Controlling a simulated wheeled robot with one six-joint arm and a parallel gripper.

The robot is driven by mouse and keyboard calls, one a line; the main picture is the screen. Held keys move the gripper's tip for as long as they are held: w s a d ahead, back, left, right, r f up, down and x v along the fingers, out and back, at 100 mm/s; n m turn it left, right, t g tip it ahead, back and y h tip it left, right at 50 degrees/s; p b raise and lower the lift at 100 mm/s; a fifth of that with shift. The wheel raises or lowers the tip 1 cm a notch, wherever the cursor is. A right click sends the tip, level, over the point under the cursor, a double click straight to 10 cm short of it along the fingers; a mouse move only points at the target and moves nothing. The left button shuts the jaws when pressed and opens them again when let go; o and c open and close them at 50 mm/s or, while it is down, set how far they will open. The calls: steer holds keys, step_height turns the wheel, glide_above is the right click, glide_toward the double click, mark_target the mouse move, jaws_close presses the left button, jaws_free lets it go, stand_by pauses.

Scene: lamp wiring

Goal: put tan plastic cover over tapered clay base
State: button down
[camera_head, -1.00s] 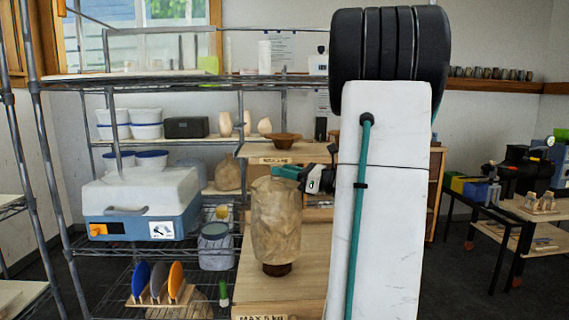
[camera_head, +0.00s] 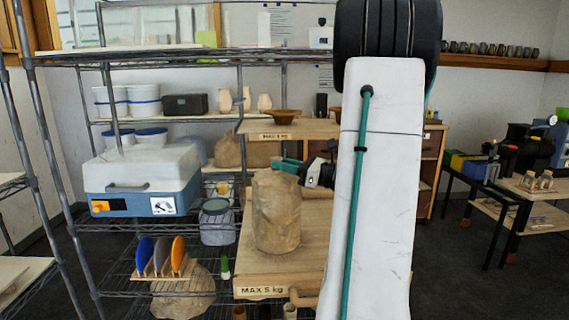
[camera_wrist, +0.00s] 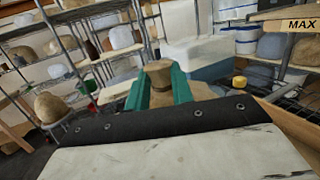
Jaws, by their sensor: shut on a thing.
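The tan plastic cover (camera_head: 276,215) stands upright, wide and wrinkled, over the front wooden shelf board in the head view. Its lower edge is at or very close to the board. The tapered clay base is not visible now; the cover hides the place where it stood. My gripper (camera_head: 288,167) is at the cover's top, with its teal fingers shut on it. In the wrist view my gripper (camera_wrist: 158,85) has a tan-brown piece, the top of the cover, between its two fingers.
The board (camera_head: 262,292) is marked MAX 5 kg, with bare wood right of the cover. A brown bowl (camera_head: 281,116) stands on the higher board behind. A blue-and-white box (camera_head: 140,182) and a rack of coloured discs (camera_head: 160,258) are to the left.

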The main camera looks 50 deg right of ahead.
steer(key=shift+f, duration=0.35)
stand_by(0.3)
steer(key=c, duration=1.1)
jaws_free()
steer(key=v, duration=0.7)
steer(key=shift+s+d, duration=0.15)
steer(key=shift+s, duration=0.25)
